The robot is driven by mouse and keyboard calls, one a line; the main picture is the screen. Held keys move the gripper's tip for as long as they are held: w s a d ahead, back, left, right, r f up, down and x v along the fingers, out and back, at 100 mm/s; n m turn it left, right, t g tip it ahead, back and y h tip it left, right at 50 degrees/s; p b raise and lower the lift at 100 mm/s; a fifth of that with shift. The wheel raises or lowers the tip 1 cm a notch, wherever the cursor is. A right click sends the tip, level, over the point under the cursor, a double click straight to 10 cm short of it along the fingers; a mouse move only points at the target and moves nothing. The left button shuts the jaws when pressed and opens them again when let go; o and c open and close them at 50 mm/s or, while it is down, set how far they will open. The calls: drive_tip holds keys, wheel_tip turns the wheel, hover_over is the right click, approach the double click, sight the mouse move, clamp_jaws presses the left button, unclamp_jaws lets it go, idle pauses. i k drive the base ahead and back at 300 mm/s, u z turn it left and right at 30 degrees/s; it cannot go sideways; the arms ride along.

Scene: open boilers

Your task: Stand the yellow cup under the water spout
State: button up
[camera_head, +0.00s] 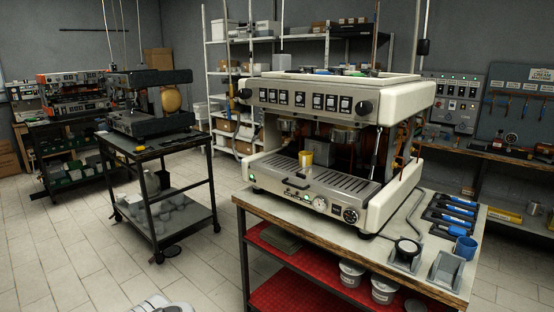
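The yellow cup (306,158) is small and stands upright on the slatted drip tray (341,187) of the cream-coloured espresso machine (402,98). It is toward the back of the tray, left of its middle, below the front panel.
The machine stands on a table (249,199) with red lower shelves. A black cart (153,152) stands left. Tiled floor (70,230) is open at the front left.

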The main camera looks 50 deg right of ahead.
sight(306, 158)
drive_tip(key=u, duration=0.05)
drive_tip(key=i, duration=1.4)
drive_tip(key=z, duration=2.65)
drive_tip(key=i, duration=0.45)
drive_tip(key=z, duration=0.1)
drive_tip(key=k, duration=0.5)
drive_tip(key=u, duration=3.05)
